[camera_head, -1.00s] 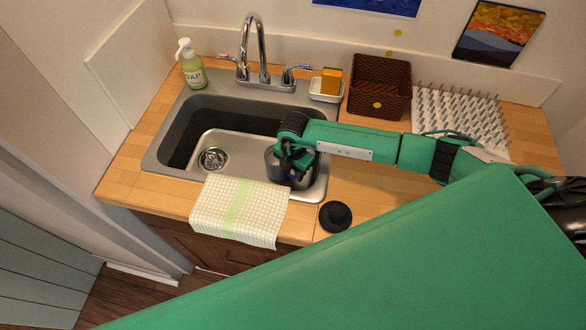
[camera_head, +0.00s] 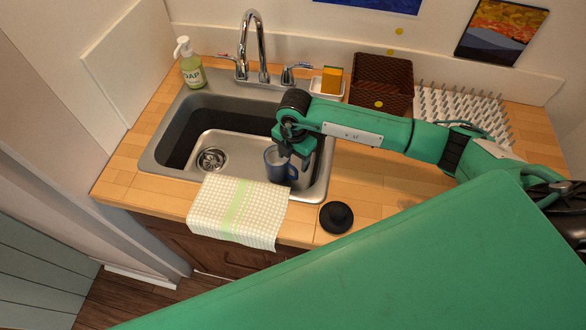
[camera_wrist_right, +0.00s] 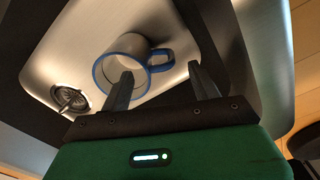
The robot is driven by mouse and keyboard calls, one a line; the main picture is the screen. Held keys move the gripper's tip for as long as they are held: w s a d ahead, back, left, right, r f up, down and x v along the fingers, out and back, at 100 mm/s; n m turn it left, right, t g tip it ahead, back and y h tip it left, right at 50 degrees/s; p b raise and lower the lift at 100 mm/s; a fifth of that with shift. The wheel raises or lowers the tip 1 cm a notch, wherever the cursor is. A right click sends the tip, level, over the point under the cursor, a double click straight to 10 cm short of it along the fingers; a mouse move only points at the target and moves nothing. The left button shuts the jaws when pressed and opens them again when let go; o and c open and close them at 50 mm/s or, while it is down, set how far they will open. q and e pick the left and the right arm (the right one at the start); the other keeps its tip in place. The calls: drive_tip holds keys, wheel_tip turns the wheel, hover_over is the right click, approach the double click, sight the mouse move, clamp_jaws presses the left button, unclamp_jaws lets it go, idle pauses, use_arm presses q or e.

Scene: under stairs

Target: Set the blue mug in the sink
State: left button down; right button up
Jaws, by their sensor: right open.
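In the right wrist view the mug (camera_wrist_right: 112,62) shows a pale inside, a blue rim and a blue handle on the gripper's side. My right gripper (camera_head: 294,158) is above and just beside the mug on the handle side. In the right wrist view the fingers (camera_wrist_right: 162,84) are wide apart, with the handle showing between them and nothing clearly gripped. Whether a finger touches the mug cannot be told. My left gripper is not in view.
The faucet (camera_head: 262,50) rises behind the sink, with a soap bottle (camera_head: 192,68) at its left. A checked towel (camera_head: 238,210) hangs over the front edge. A black stopper (camera_head: 336,217), a brown basket (camera_head: 382,84), a sponge dish (camera_head: 326,88) and a spiked drying rack (camera_head: 465,115) are on the counter.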

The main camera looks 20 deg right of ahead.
wheel_tip(320, 180, up, 5)
drive_tip(key=shift+r+b, duration=0.1)
drive_tip(key=shift+b, duration=0.35)
